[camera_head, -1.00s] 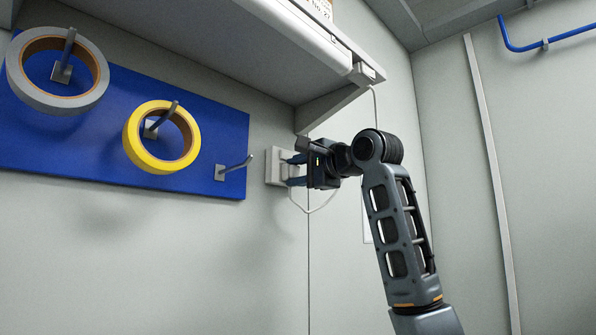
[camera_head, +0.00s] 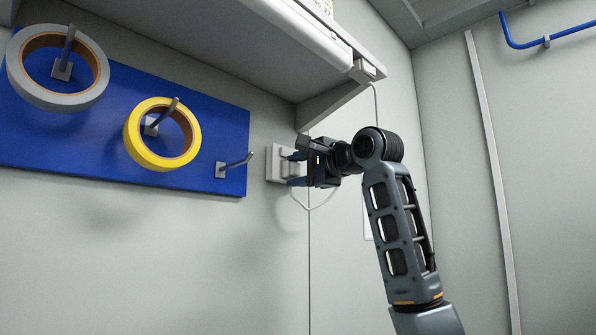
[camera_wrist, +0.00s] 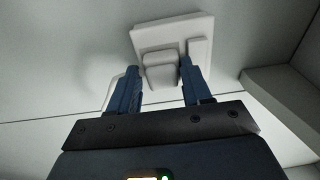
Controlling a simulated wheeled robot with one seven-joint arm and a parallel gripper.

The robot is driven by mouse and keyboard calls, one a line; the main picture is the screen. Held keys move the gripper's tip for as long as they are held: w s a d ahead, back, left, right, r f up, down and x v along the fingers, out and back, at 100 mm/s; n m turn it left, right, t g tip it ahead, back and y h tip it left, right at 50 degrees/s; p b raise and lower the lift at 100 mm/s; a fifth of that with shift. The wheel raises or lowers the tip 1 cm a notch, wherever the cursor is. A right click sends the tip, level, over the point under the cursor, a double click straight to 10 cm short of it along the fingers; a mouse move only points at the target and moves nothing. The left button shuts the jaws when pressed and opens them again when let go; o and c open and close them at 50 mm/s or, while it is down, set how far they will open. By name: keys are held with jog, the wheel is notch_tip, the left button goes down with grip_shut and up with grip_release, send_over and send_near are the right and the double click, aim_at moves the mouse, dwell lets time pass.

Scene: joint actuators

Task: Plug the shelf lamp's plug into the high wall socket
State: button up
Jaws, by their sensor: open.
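The white wall socket plate (camera_head: 274,165) is on the wall, right of the blue board; it also shows at the top of the wrist view (camera_wrist: 145,38). The white plug (camera_wrist: 160,72) sits against the plate's face, between my fingers, and looks seated; its pins are hidden. My gripper (camera_wrist: 159,67) is open around the plug, with a dark blue finger on each side and a gap visible at the left finger. It shows close in front of the plate in the head view (camera_head: 287,169). The white cord (camera_head: 322,204) hangs in a loop below the gripper.
The shelf lamp (camera_head: 300,30) is under the shelf above, with a bracket (camera_head: 330,105) close above my gripper. Left of the socket, the blue board (camera_head: 60,145) has a bare hook (camera_head: 235,166), a yellow tape roll (camera_head: 140,150) and a grey one (camera_head: 30,95).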

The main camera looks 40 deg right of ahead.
jog(key=shift+s+r, duration=0.1)
jog(key=shift+r, duration=0.3)
jog(key=s+b, duration=0.2)
jog(key=s, duration=0.5)
jog(key=shift+s+a+f, duration=0.25)
jog(key=shift+s+f, duration=0.05)
jog(key=shift+f, duration=0.1)
